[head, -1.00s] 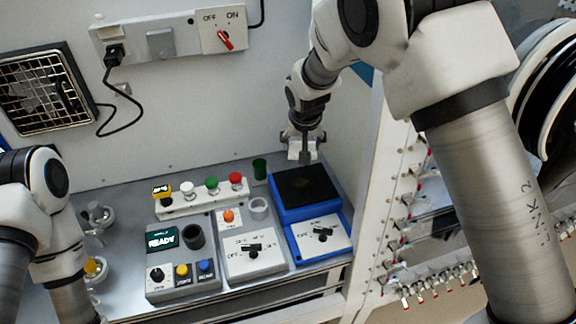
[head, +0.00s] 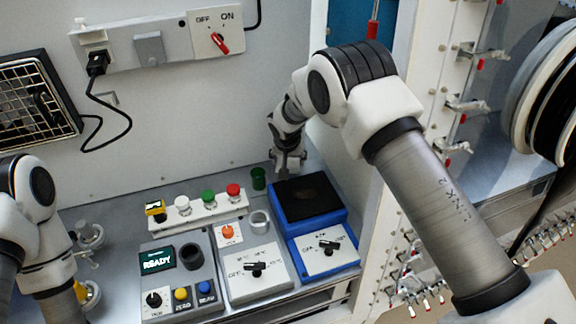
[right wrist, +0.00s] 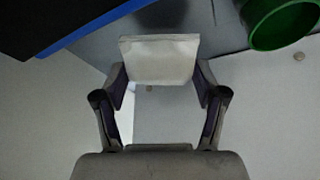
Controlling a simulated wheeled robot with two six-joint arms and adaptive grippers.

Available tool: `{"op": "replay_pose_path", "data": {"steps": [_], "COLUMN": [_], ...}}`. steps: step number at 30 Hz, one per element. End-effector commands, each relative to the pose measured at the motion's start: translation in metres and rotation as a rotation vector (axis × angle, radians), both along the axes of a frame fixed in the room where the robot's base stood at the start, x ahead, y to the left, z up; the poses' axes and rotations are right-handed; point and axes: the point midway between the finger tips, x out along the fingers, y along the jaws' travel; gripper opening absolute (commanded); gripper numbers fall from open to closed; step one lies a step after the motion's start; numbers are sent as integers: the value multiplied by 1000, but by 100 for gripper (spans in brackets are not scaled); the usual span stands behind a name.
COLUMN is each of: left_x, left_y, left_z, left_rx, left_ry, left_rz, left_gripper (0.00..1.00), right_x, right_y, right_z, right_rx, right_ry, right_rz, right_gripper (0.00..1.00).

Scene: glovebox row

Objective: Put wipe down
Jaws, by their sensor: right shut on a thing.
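My right gripper (head: 289,166) is at the back of the bench, just behind the blue stirrer with its dark top plate (head: 305,198) and right of a small green cup (head: 258,179). In the right wrist view my fingers (right wrist: 160,95) are shut on a flat white wipe (right wrist: 160,60), which lies across between the fingertips. The wipe is close to the grey bench surface; I cannot tell whether it touches. The green cup (right wrist: 280,25) and the blue edge (right wrist: 95,28) flank it there. My left arm is at the left edge of the head view; its gripper is out of sight.
A row of coloured buttons (head: 200,208), a READY panel (head: 157,260), dark and white cups and two dial boxes (head: 255,270) crowd the bench. The wall with a power strip (head: 150,45) stands behind. A white post rises at the right.

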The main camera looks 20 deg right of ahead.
Motion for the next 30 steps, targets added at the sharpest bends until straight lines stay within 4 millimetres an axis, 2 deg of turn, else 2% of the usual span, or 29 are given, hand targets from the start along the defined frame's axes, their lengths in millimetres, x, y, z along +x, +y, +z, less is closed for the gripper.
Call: {"op": "replay_pose_path", "data": {"steps": [3, 6, 16, 17, 18, 19, 30], "left_x": [0, 0, 0, 0, 0, 0, 0], "left_y": [0, 0, 0, 0, 0, 0, 0], "left_z": [10, 12, 6, 6, 7, 7, 11], "left_rx": [0, 0, 0, 0, 0, 0, 0], "left_ry": [0, 0, 0, 0, 0, 0, 0], "left_rz": [0, 0, 0, 0, 0, 0, 0], "left_gripper": [96, 96, 96, 96, 96, 96, 96], "right_x": [-1, -1, -1, -1, -1, -1, -1], "right_y": [0, 0, 0, 0, 0, 0, 0], "right_z": [-21, -34, -40, -39, -38, -38, -34], "right_rx": [0, 0, 0, 0, 0, 0, 0], "right_ry": [4, 2, 1, 1, 1, 1, 1], "right_rz": [1, 0, 0, 0, 0, 0, 0], "right_gripper": [38, 38, 38, 74, 89, 96, 96]}}
